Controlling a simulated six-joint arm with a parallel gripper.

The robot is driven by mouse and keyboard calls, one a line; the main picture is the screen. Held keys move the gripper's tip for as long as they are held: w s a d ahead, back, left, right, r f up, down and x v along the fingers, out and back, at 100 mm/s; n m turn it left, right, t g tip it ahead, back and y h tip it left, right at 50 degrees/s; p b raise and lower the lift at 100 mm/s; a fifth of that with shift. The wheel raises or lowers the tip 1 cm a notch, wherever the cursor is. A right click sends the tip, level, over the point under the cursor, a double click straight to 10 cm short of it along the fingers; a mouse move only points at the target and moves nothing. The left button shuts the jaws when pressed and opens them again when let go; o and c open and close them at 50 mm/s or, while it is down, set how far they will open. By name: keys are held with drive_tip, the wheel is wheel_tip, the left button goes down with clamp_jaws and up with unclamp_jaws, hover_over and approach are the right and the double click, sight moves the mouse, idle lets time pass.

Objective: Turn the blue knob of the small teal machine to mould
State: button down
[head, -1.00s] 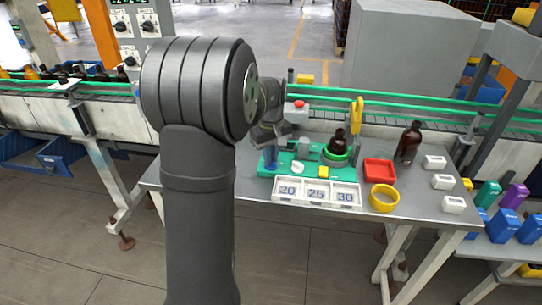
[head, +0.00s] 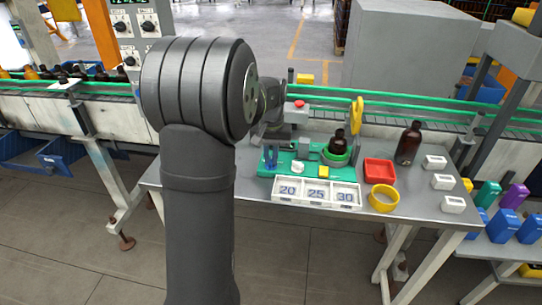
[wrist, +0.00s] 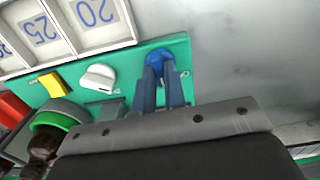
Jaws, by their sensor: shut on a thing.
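The small teal machine (head: 312,171) lies on the grey table, with a brown bottle (head: 338,143) standing in its green ring. My gripper (head: 270,157) is at the machine's left end, pointing down. In the wrist view my gripper (wrist: 161,80) has its two blue fingers shut on the blue knob (wrist: 158,55), near the teal plate's edge. The fingers cover much of the knob, and in the head view I cannot tell it from them. Small white marks show beside the knob but are too small to read. A white knob (wrist: 98,78) sits beside it.
A yellow block (head: 323,172) is on the teal plate. White bins marked 20, 25 and 30 (head: 316,204) stand in front. A red tray (head: 379,170), a yellow ring (head: 384,206) and another brown bottle (head: 408,143) are to the right. A red button (head: 299,104) is behind.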

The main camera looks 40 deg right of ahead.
sight(271, 160)
idle(0.4)
drive_tip(key=c, duration=1.5)
unclamp_jaws()
drive_tip(key=shift+r, duration=0.1)
wheel_tip(271, 160, up, 17)
drive_tip(key=shift+r, duration=0.15)
wheel_tip(271, 160, down, 18)
drive_tip(key=shift+r, duration=0.25)
